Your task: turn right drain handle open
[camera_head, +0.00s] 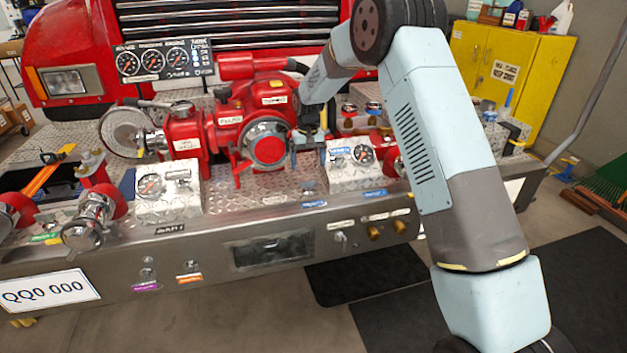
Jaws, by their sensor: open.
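The red pump (225,130) sits on the diamond-plate bumper deck in the middle of the view, with a round chrome-capped outlet (267,145) facing me. My gripper (309,138) hangs just right of that outlet, above the deck and left of the right gauge box (350,165). It is small and dark here; its jaws are open and I see nothing held. I cannot tell for sure which fitting is the right drain handle. Small controls show on the bumper front: a silver knob (340,238) and brass fittings (373,231) on the right, and labelled knobs (188,265) on the left.
The left gauge box (168,193) stands on the deck. A chrome-capped outlet (88,225) juts out at far left. The red truck's grille (225,30) is behind. A yellow cabinet (510,75) stands at back right. Open floor with dark mats (365,270) lies in front.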

